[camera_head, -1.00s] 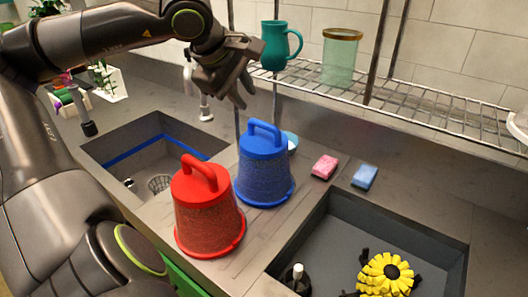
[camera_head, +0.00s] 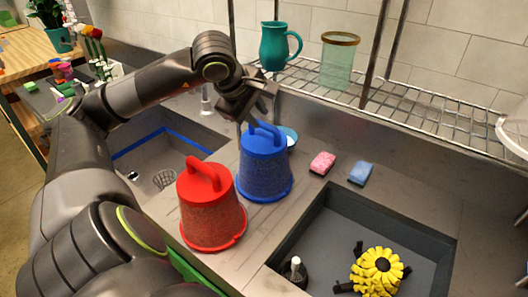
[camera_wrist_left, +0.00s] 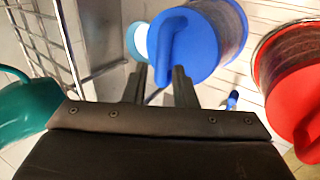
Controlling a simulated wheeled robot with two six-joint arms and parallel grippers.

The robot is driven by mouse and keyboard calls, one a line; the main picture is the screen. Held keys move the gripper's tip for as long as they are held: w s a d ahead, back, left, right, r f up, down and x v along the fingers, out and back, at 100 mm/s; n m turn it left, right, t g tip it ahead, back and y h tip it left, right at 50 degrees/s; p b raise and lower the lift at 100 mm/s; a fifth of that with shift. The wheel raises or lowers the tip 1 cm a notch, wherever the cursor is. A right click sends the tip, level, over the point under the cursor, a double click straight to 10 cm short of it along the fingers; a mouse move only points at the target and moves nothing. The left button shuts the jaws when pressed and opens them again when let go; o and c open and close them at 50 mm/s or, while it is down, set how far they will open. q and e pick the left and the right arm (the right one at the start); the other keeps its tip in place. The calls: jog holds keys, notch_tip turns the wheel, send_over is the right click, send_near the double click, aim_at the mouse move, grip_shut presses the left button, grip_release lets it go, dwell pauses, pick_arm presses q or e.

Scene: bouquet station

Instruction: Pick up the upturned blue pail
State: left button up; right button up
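The upturned blue pail (camera_head: 264,178) stands on the counter between the two sinks, its handle on top. My left gripper (camera_head: 257,117) is at the top of this pail, close to the handle. In the left wrist view the gripper (camera_wrist_left: 158,72) is open, with one finger on each side of the near end of the blue handle (camera_wrist_left: 172,45). I cannot tell whether either finger touches it. My right gripper is not in view.
An upturned red pail (camera_head: 211,215) stands close in front of the blue one. A pink sponge (camera_head: 322,163) and a blue sponge (camera_head: 360,173) lie to the right. A teal pitcher (camera_head: 274,48) and a glass vase (camera_head: 339,62) stand on the wire rack (camera_head: 420,104) behind.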

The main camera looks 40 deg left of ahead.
aim_at(262, 124)
pick_arm(q)
jog(key=shift+p+x, duration=0.5)
jog(key=shift+x, duration=0.5)
jog(key=shift+p+x, duration=0.45)
jog(key=shift+x, duration=1.45)
jog(key=shift+s+f, duration=0.1)
jog(key=shift+s, duration=0.05)
grip_shut()
